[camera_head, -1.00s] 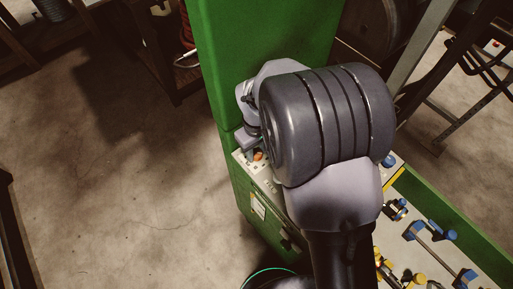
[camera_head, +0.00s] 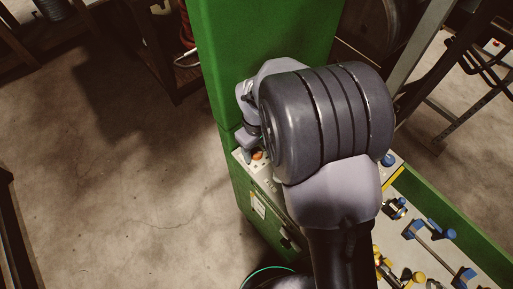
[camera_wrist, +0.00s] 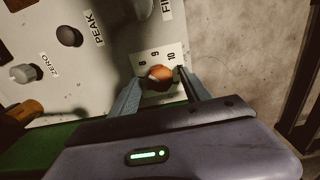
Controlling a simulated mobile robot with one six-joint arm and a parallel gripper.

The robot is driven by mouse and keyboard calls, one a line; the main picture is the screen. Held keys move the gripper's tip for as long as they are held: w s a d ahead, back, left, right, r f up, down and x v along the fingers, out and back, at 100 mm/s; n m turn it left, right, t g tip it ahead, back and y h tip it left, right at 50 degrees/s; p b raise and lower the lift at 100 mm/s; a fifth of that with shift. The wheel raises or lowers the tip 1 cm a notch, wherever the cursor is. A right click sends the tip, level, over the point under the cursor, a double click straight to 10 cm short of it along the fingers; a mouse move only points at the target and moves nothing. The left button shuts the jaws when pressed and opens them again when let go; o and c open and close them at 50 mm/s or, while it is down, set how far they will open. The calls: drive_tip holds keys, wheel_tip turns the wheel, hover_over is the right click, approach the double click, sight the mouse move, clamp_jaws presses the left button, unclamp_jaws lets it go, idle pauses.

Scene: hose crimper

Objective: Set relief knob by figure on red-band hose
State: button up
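An orange-brown knob (camera_wrist: 160,76) sits on a pale panel beside a white scale plate marked 8, 9 and 10 in the wrist view. It also shows as a small orange spot in the head view (camera_head: 258,156). My gripper (camera_wrist: 160,82) has one finger on each side of the knob, with a small gap visible, so it looks open around it. The knob's name and pointer position cannot be read. No red-banded hose or its figure can be made out.
The same panel holds a dark PEAK knob (camera_wrist: 69,36) and a grey ZERO knob (camera_wrist: 25,73). A tall green cabinet (camera_head: 262,50) stands behind my arm. Blue and yellow fittings (camera_head: 440,232) lie on the bench at right. Open concrete floor (camera_head: 120,200) lies at left.

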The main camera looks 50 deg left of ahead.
sight(257, 152)
drive_tip(key=shift+r, duration=0.1)
wheel_tip(257, 152, up, 17)
drive_tip(key=p, duration=0.3)
drive_tip(key=shift+r+p, duration=0.15)
drive_tip(key=shift+p, duration=0.2)
